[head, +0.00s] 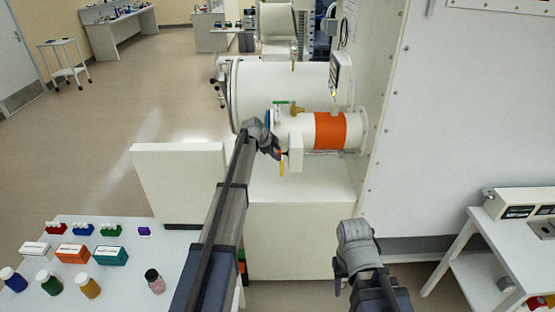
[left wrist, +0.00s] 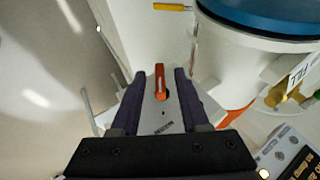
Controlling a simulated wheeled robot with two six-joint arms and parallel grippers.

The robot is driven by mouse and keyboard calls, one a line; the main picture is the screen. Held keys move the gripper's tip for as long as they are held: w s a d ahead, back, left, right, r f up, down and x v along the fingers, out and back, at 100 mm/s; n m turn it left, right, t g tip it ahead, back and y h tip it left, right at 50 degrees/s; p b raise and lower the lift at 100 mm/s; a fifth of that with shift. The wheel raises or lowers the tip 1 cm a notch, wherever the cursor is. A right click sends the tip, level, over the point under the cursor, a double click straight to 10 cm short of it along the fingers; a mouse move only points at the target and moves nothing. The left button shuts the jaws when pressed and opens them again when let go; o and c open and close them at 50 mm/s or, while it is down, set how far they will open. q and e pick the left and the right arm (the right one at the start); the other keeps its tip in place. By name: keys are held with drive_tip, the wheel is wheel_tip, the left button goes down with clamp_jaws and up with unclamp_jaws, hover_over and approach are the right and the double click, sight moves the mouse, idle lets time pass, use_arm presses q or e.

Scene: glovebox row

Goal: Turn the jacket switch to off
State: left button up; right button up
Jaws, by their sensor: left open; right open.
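The jacket switch has an orange-red lever (left wrist: 160,82) on a pale plate (left wrist: 160,118) with small dark lettering that I cannot read surely. In the left wrist view the lever points up the picture. My left gripper (left wrist: 158,76) is open, with one dark finger on each side of the lever; I see no clear contact. In the head view my left gripper (head: 278,154) is beside the white switch box (head: 296,148), in front of the small chamber with the orange jacket band (head: 330,130). My right gripper (head: 338,284) is open, low and away from the switch.
A yellow handle (head: 282,168) hangs close to my left gripper. A brass valve (head: 297,110) sits on the small chamber, with a large white cylinder (head: 275,88) behind it. A bottle table (head: 120,275) is at left, a low instrument table (head: 480,235) at right.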

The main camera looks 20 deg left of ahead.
use_arm(q)
drive_tip(key=shift+w+f, duration=0.2)
drive_tip(key=shift+f, duration=0.05)
drive_tip(key=shift+d+r, duration=0.1)
drive_tip(key=shift+c, duration=0.2)
clamp_jaws()
